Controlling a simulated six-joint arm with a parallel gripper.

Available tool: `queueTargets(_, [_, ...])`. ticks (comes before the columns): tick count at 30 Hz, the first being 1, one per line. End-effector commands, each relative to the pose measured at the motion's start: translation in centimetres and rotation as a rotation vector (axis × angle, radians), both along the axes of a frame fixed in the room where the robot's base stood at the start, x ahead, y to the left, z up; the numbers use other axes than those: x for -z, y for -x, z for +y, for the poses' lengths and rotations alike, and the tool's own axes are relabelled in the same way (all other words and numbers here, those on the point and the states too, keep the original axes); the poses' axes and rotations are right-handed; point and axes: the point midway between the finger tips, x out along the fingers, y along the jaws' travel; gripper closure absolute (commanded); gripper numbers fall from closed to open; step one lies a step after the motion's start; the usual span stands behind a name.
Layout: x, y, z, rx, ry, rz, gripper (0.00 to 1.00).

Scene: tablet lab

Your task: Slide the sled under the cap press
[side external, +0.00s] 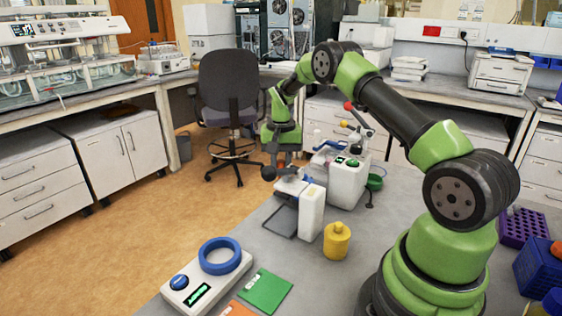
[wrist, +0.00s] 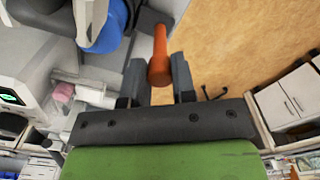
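My gripper (side external: 285,166) points down beside a white machine with a green display (side external: 345,180), which looks like the cap press. In the wrist view its two dark fingers (wrist: 159,80) sit close on both sides of an orange cylindrical handle (wrist: 158,57), with no clear gap near its base. A pale flat piece (side external: 291,187), perhaps the sled, lies just below the gripper; the fingers partly hide this area. A blue rounded part (wrist: 106,30) is beside the handle; I cannot tell what it belongs to. The machine's green display also shows in the wrist view (wrist: 10,97).
A white upright block (side external: 310,213) and a grey flat frame (side external: 280,221) are in front of the gripper. A purple rack (side external: 523,228) is at right.

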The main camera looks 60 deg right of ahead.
Motion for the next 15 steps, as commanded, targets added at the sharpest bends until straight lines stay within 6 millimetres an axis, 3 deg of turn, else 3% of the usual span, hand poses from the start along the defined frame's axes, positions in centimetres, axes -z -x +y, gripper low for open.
queueTargets(1, [0.0, 0.0, 0.0, 0.000, 0.000, 0.000, 0.88])
queueTargets(3, [0.0, 0.0, 0.0, 0.000, 0.000, 0.000, 1.00])
queueTargets(8, [-0.1, 0.0, 0.3, -0.001, 0.000, 0.001, 1.00])
queueTargets(15, [-0.1, -0.1, 5.2, -0.008, 0.000, 0.001, 1.00])
